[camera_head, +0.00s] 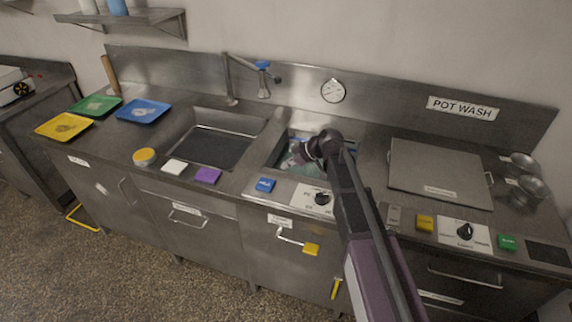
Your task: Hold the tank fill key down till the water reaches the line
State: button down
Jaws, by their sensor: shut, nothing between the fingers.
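A blue key (265,185) with small white marking sits on the front ledge of the right-hand sink. I cannot read the marking, so I cannot tell for sure that it is the tank fill key. The tank (259,166) behind it is a steel basin with bluish water and pale shapes inside. My arm covers its right part, and I cannot make out a fill line. My gripper (298,154) is shut and empty over the tank, behind and to the right of the blue key and apart from it.
A black dial (322,198) is right of the blue key. Yellow (425,222) and green (508,242) keys sit farther right, below a lidded steel unit (440,170). A purple sponge (208,175) and a white block (174,166) lie left. A tap (231,80) stands behind.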

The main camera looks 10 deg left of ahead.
dwell(0.3)
jog(key=shift+w+r+p, duration=0.1)
jog(key=shift+r+p, duration=0.75)
jog(key=shift+p, duration=0.05)
jog(key=shift+f, duration=0.1)
jog(key=b, duration=0.8)
send_over(263, 182)
jog(key=d, duration=0.2)
notch_tip(263, 182, down, 8)
jog(key=shift+r, duration=0.2)
jog(key=shift+f+b, duration=1.55)
jog(key=shift+f, duration=0.15)
